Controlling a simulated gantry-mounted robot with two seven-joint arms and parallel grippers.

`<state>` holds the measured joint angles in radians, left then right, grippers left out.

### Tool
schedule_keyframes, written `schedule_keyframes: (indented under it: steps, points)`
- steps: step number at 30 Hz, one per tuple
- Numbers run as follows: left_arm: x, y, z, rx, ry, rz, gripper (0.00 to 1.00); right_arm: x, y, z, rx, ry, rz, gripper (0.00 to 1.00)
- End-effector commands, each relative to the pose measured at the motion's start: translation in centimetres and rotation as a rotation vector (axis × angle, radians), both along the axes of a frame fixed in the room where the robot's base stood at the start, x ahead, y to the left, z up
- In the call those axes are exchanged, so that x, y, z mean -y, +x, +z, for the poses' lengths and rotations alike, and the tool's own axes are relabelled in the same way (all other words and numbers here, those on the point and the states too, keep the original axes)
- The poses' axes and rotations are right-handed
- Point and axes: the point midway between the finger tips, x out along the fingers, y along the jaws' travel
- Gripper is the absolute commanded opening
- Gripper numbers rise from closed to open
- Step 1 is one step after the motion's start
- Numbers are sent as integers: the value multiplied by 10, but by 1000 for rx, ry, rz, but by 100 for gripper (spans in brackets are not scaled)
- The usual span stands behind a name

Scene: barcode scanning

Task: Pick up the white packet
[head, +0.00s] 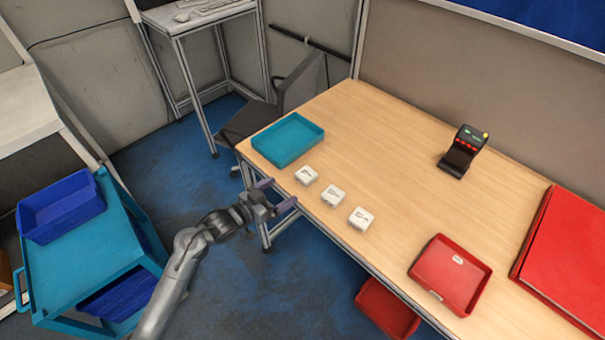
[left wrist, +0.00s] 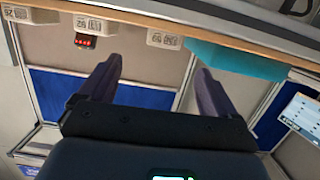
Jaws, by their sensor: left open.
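Three white packets lie in a row along the near-left edge of the wooden table: the left packet (head: 306,175), the middle packet (head: 333,196) and the right packet (head: 361,218). My left gripper (head: 275,194) is open and empty beside the table edge, just left of the left packet and apart from it. In the left wrist view the open fingers (left wrist: 155,75) have nothing between them. Printed sides of the packets show at the top there, one packet (left wrist: 165,39) above the gap between the fingers. My right gripper is out of view.
A teal tray (head: 261,146) sits at the table's left corner, close to the left packet. A barcode scanner (head: 462,151) stands further back. A red tray (head: 432,287) lies at the right front. The table (head: 390,150) is clear between packets and scanner.

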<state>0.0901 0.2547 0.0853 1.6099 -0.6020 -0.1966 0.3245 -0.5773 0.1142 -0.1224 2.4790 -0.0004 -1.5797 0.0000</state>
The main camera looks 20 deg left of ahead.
Motion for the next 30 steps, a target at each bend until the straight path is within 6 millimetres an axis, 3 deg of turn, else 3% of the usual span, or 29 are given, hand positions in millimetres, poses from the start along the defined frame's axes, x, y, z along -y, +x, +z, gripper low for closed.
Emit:
schedule_keyframes:
  steps: [1, 7, 18, 30]
  points:
    - [0, 5, -4, 15, 1, -1, 91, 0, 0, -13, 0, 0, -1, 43]
    - [-1, 20, 3, 54, 3, 0, 91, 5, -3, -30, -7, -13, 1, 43]
    - [18, 61, 0, 62, 2, 0, 91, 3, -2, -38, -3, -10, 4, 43]
    - [28, 87, -10, 60, 3, 0, 91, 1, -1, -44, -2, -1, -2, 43]
